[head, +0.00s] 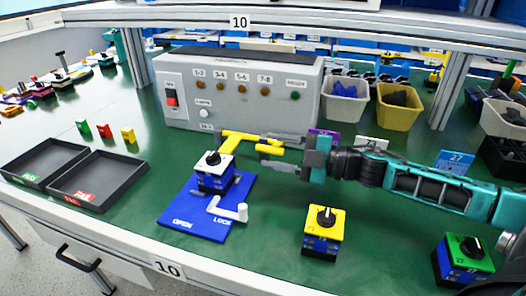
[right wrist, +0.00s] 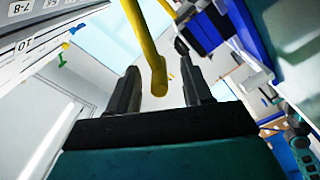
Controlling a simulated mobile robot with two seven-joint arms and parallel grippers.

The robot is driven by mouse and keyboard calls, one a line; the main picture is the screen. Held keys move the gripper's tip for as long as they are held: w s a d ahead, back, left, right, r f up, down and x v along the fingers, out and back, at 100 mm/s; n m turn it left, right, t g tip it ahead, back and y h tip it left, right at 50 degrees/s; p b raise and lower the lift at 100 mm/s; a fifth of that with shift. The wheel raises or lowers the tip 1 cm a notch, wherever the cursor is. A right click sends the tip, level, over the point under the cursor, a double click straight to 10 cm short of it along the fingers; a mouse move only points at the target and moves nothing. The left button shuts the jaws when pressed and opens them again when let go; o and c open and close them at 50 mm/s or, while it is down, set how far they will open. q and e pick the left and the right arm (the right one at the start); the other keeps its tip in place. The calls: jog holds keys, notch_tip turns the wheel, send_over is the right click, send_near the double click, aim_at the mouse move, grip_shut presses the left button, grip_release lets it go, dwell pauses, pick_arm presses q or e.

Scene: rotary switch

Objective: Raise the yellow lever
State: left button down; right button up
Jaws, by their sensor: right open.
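The yellow lever (head: 240,137) is a bent bar standing behind the white-topped rotary switch (head: 215,169) on the blue fixture plate (head: 190,220). Its handle points to the right. My right gripper (head: 265,152) reaches in from the right and is open, one finger on each side of the handle. In the right wrist view, the lever's rounded end (right wrist: 158,82) lies between the two open fingers (right wrist: 162,88). I cannot tell whether either finger touches it. My left gripper is not in view.
A grey control box (head: 240,93) stands close behind the lever. A white crank handle (head: 229,210) is on the plate's front right. A yellow-topped switch (head: 324,229) and green-topped switch (head: 463,258) stand to the right. Black trays (head: 112,176) lie left.

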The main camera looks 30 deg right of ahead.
jog(key=shift+x, duration=1.6)
grip_shut()
